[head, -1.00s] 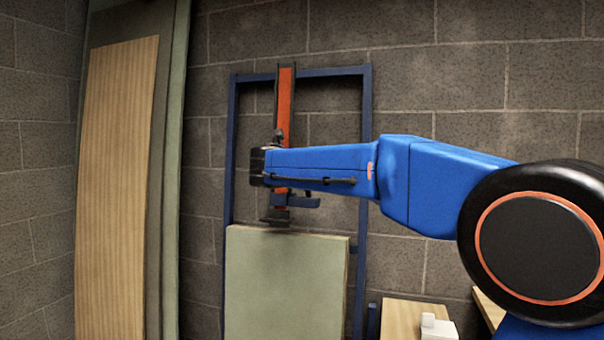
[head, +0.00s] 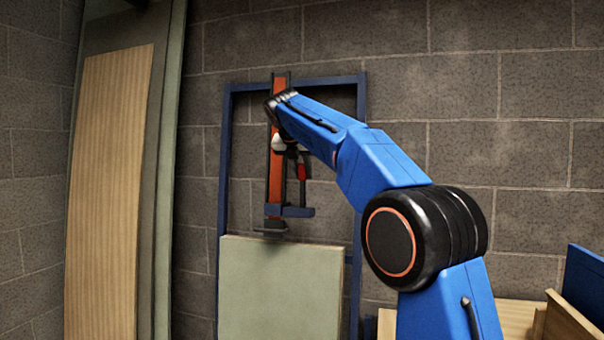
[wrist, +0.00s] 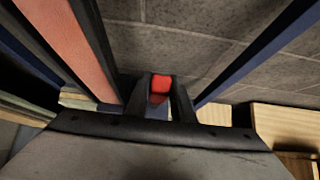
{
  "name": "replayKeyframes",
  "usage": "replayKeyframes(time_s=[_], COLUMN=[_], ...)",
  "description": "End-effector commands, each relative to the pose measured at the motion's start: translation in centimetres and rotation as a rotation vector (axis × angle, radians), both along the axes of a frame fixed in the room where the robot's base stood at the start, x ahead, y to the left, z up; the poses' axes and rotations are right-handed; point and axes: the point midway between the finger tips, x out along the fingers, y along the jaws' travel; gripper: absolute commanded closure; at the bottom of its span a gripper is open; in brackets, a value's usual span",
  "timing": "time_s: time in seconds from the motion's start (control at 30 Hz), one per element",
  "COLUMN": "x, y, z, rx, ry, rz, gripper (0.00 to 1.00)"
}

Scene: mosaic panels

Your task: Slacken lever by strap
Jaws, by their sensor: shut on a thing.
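A red lever (head: 302,170) hangs beside a vertical orange strap-like bar (head: 277,185) with dark edges. In the wrist view the red lever (wrist: 160,86) sits between the two dark fingers of my gripper (wrist: 163,102), which is shut on it. The orange bar (wrist: 72,45) runs along the left there. In the head view my gripper (head: 297,152) comes down on the lever from above and is partly hidden by my arm. Below the lever, a blue bracket (head: 292,211) and a dark pad (head: 270,226) sit at the bar's lower end.
A blue frame (head: 224,165) stands against the block wall around the bar. A pale green panel (head: 280,290) stands in its lower part, just under the pad. Tall wooden boards (head: 110,190) lean at the left. Wooden pieces (head: 520,315) lie at the lower right.

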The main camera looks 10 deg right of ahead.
Motion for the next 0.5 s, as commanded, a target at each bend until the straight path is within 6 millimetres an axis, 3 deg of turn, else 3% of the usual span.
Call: replayKeyframes(time_s=[0.5], x=[0.74], y=[-0.39], z=[-0.16], rx=[0.069], ry=[0.119], rz=[-0.001], gripper=[1.00])
